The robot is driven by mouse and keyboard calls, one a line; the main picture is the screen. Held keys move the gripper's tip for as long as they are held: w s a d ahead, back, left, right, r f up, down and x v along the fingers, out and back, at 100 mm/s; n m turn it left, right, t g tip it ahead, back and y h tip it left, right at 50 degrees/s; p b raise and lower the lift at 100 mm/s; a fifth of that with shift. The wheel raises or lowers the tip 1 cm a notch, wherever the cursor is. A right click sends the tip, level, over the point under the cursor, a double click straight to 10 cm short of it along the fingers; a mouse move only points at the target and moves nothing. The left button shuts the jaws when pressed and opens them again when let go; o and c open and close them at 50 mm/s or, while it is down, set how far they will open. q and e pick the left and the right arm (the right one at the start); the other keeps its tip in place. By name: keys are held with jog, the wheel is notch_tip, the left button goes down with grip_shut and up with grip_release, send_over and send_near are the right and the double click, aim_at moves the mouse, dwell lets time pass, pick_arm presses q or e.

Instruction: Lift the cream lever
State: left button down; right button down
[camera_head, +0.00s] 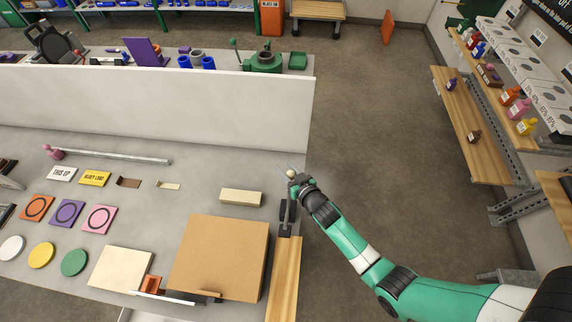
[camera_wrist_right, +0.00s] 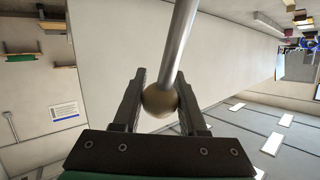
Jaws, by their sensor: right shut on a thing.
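The cream lever has a round cream knob (camera_head: 291,174) at the right edge of the grey table, above a dark upright bracket (camera_head: 287,214). My right gripper (camera_head: 296,180) is shut on the knob. In the right wrist view the knob (camera_wrist_right: 159,101) looks tan and sits between the two dark fingers, with the lever's metal rod (camera_wrist_right: 181,42) running up from it. The lever's lower end is hard to make out in the head view. My left gripper is in neither view.
A large tan board (camera_head: 220,258) and a cream block (camera_head: 241,197) lie on the table left of the lever. A white partition (camera_head: 150,105) crosses the table behind them. Open floor (camera_head: 375,130) lies to the right.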

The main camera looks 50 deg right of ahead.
jog(key=shift+d+f, duration=0.15)
jog(key=shift+f, duration=0.25)
jog(key=shift+s+f, duration=0.1)
jog(key=shift+c, duration=2.3)
grip_release()
jog(key=shift+r, duration=0.2)
jog(key=p+v, duration=0.1)
jog(key=v, duration=1)
